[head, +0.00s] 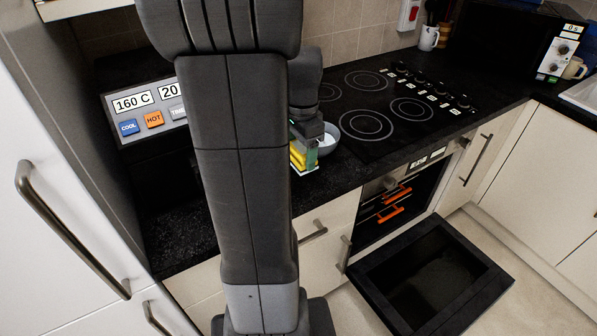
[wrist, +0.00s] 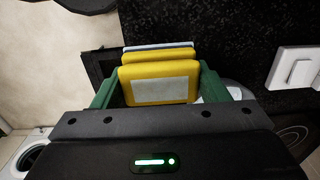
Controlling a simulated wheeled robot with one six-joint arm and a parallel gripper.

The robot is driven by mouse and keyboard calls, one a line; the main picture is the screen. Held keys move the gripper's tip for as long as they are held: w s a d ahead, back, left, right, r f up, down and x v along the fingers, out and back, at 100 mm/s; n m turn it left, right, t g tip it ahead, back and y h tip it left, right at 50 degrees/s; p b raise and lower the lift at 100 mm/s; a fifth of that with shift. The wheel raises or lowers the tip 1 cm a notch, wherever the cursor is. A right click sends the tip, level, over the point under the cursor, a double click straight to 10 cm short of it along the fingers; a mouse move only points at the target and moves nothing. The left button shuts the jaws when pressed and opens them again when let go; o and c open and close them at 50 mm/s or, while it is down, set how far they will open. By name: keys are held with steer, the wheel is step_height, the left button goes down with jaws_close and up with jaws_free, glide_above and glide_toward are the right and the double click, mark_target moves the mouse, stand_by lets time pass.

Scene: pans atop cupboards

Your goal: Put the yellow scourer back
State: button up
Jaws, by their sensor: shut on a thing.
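In the wrist view the yellow scourer (wrist: 160,84), a yellow block with a pale grey patch on its face, sits between the green fingers of my gripper (wrist: 156,80). My gripper is shut on it. Another yellow piece (wrist: 157,56) and a pale blue-white edge show just behind it; I cannot tell whether they touch it. In the head view my gripper (head: 306,132) is partly hidden behind my arm, over the front part of the worktop. The yellow of the scourer (head: 298,160) shows below it, with a pale edge underneath.
A grey bowl (head: 328,137) stands close to the right of my gripper. The black hob (head: 366,105) lies farther right. The oven door (head: 430,278) hangs open below. An appliance with a 160 C display (head: 145,105) stands left. A white wall socket (wrist: 293,68) shows in the wrist view.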

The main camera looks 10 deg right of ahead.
mark_target(301, 148)
step_height(301, 148, down, 8)
steer(key=shift+s, duration=0.1)
steer(key=shift+f, duration=0.15)
steer(key=o, duration=1.2)
steer(key=shift+o, duration=0.2)
step_height(301, 148, up, 12)
steer(key=shift+s+r, duration=0.1)
steer(key=shift+r, duration=0.05)
